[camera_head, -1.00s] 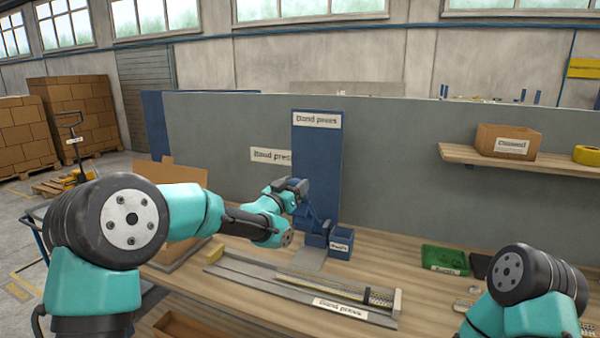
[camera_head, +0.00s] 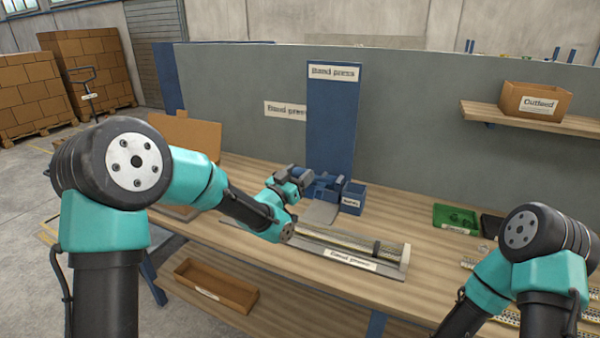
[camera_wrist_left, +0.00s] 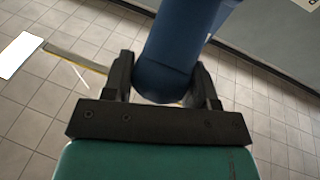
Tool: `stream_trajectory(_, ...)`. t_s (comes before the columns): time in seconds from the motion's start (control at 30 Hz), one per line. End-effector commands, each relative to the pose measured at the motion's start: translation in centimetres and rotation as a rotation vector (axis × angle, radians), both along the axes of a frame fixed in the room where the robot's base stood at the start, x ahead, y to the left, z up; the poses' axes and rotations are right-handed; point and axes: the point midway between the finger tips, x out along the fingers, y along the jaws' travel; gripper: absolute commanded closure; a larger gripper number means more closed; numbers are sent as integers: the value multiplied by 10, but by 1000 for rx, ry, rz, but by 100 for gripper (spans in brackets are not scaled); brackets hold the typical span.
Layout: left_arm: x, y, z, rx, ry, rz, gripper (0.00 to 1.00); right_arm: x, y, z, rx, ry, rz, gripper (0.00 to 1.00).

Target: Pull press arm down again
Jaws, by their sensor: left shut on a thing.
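The blue band press (camera_head: 332,115) stands on the far side of the workbench, with its tall panel upright against the grey partition. My left gripper (camera_head: 303,176) is at the lower front of the press, low over its base. In the left wrist view, the press arm (camera_wrist_left: 182,50) is a blue rounded bar between the two fingers of my left gripper (camera_wrist_left: 165,88), which is shut on it. In the head view my gripper and wrist partly hide the press arm. My right gripper is out of view; only links of that arm show.
A long fixture labelled Band press (camera_head: 350,260) lies in front of the press. A small blue box (camera_head: 353,200) stands right of the press, a green tray (camera_head: 455,217) farther right. An outfeed box (camera_head: 532,102) sits on the shelf. A wooden tray (camera_head: 216,285) is lower left.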

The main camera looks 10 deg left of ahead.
Motion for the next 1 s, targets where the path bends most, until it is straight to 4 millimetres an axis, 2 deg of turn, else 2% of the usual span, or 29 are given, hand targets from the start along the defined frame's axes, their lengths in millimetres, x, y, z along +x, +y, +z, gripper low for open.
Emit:
stream_trajectory(0.07,0,0,-1,1,3,0,90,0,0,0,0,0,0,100)
stream_trajectory(0.1,0,0,-1,1,3,-1,46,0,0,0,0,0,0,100)
stream_trajectory(0.33,0,0,0,0,2,0,24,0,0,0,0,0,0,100)
stream_trajectory(0.73,-5,3,-1,1,1,0,23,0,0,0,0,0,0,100)
stream_trajectory(1.0,-36,23,-10,0,3,2,23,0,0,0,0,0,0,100)
